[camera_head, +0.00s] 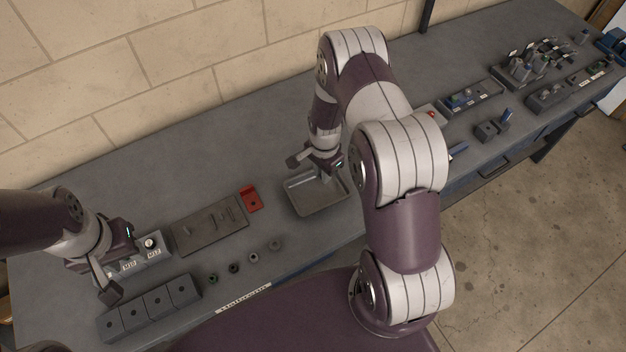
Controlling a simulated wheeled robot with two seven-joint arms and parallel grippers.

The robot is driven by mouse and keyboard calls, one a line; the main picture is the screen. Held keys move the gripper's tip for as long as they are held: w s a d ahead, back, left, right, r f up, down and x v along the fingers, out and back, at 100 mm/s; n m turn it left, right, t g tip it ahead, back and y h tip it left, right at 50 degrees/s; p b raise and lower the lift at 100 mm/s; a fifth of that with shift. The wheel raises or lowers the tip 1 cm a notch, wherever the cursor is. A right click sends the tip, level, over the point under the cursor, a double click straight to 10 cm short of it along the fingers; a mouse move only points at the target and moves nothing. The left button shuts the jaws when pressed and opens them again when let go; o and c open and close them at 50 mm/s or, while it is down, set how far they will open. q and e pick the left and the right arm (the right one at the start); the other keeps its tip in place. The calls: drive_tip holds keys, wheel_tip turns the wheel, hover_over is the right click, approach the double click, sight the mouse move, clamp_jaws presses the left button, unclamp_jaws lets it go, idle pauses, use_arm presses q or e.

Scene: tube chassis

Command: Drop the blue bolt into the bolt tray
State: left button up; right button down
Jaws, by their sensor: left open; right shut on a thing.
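The bolt tray (300,207) is a shallow grey metal tray near the middle of the bench. My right gripper (322,168) is over the tray's back part, pointing down. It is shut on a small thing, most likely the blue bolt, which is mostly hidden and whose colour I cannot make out. I cannot tell how high it is above the tray floor. My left gripper (119,262) is open and apart from the tray, at the left, over a grey block with white labels.
A red block (251,198) and a brown plate (210,225) lie left of the tray. Several small rings (253,257) and a row of dark blocks (150,308) are along the front edge. Holders with small parts (530,65) stand at the right. The bench behind the tray is clear.

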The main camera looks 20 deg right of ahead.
wheel_tip(320, 180, down, 6)
drive_tip(key=b, duration=0.4)
drive_tip(key=shift+d+f+b, duration=0.1)
drive_tip(key=shift+f+b, duration=0.05)
drive_tip(key=shift+b, duration=0.2)
drive_tip(key=c, duration=1)
unclamp_jaws()
wheel_tip(320, 180, up, 12)
drive_tip(key=b, duration=0.3)
drive_tip(key=shift+r, duration=0.4)
